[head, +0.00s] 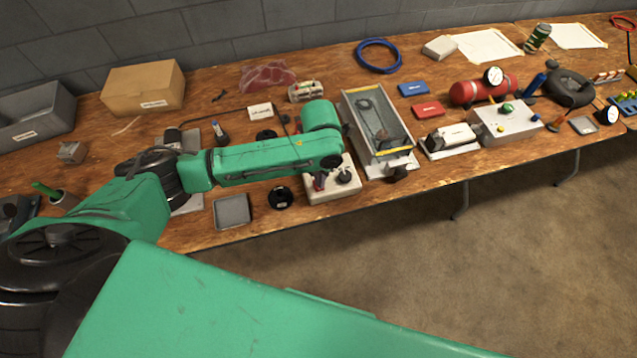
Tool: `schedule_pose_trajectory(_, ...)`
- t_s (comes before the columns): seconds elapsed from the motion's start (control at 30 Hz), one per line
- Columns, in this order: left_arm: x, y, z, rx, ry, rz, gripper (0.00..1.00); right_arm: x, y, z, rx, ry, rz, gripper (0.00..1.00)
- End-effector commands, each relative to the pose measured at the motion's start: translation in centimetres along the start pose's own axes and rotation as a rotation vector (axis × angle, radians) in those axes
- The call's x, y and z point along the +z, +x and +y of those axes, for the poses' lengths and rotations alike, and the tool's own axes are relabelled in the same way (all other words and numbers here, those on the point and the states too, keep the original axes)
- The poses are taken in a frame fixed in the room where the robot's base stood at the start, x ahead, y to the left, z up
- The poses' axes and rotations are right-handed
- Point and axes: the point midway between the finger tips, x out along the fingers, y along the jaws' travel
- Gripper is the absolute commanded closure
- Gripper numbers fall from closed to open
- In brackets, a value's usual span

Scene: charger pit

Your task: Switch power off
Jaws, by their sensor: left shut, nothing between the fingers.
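A pale control box (335,191) stands near the table's front edge, under the end of my left arm. It carries a black knob (344,175) and a small red part beside it; my wrist covers the box's back left portion. My left gripper (319,172) is shut and empty, mostly hidden below the green wrist. I cannot tell whether it touches the box. Another box (505,124) with a green button and coloured knobs stands farther right. I cannot tell which holds the power switch. My right gripper is not in view.
A long tray with a mesh-like top (378,122) stands right of the control box. A red tank (483,89) and a cardboard box (143,87) stand farther off.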

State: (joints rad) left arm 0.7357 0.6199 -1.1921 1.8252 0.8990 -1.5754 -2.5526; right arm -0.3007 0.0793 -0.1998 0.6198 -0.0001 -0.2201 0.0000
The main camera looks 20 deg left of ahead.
Motion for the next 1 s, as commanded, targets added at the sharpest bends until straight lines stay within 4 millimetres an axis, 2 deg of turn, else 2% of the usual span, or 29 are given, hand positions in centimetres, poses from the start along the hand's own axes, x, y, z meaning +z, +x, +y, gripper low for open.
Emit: schedule_pose_trajectory(1.0, 0.0, 1.6, 0.0, 0.0, 0.0, 0.0, 1.0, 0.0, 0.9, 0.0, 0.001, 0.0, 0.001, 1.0)
